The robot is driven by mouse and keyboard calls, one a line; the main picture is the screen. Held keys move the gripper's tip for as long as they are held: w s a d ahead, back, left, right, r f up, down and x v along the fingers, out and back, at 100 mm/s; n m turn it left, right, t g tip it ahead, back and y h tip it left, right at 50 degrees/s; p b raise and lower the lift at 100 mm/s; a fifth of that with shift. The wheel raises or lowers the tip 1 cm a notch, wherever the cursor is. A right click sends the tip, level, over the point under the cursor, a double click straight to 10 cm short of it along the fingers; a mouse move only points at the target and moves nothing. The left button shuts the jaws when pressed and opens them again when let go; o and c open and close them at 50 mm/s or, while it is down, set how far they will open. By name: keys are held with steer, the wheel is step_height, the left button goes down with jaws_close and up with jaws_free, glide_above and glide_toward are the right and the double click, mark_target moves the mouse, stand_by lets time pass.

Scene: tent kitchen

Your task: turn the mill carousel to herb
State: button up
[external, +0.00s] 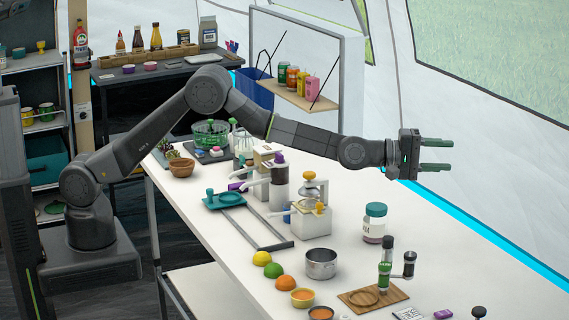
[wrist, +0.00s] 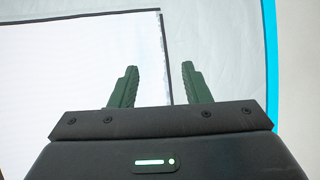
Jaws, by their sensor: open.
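My gripper (external: 446,155) is stretched out to the right, high above the table and well above the stand. Its two green fingers are apart and empty. The wrist view shows the open fingers (wrist: 159,68) with nothing between them; the stand is not in that view.
A lidded jar (external: 374,222) stands behind the stand. A metal pot (external: 321,264), fruit and small bowls (external: 302,298) are left of it. A white dispenser (external: 311,217) and a teal-handled slide (external: 225,201) are farther back. The right table strip is mostly clear.

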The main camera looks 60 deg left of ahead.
steer(key=s+d+f+n+g+h, duration=0.15)
steer(key=s+f+n+g, duration=0.25)
steer(key=s+f+g, duration=0.45)
steer(key=s+g+h, duration=0.1)
steer(key=s, duration=0.1)
steer(key=s+d+n+g+h, duration=0.1)
steer(key=s, duration=0.2)
steer(key=s+d+r+g+h, duration=0.1)
steer(key=s, duration=0.1)
steer(key=shift+s+d+g+b, duration=0.15)
steer(key=shift+d+g+b, duration=0.1)
steer(key=shift+b, duration=0.15)
steer(key=s+r+n+g+h, duration=0.1)
steer(key=s+r+n+h, duration=0.1)
steer(key=s+r+h, duration=0.25)
glide_toward(388, 247)
steer(key=shift+n, duration=0.3)
steer(key=d, duration=0.1)
steer(key=w+d, duration=0.1)
steer(key=d, duration=0.2)
steer(key=shift+w+r, duration=0.3)
steer(key=shift+r, duration=0.1)
steer(key=d, duration=0.1)
steer(key=d+p, duration=0.1)
steer(key=d, duration=0.1)
steer(key=shift+w+d+f, duration=0.2)
steer(key=shift+d, duration=0.05)
steer(key=shift+w+d, duration=0.15)
steer(key=shift+d, duration=0.5)
steer(key=shift+c, duration=0.4)
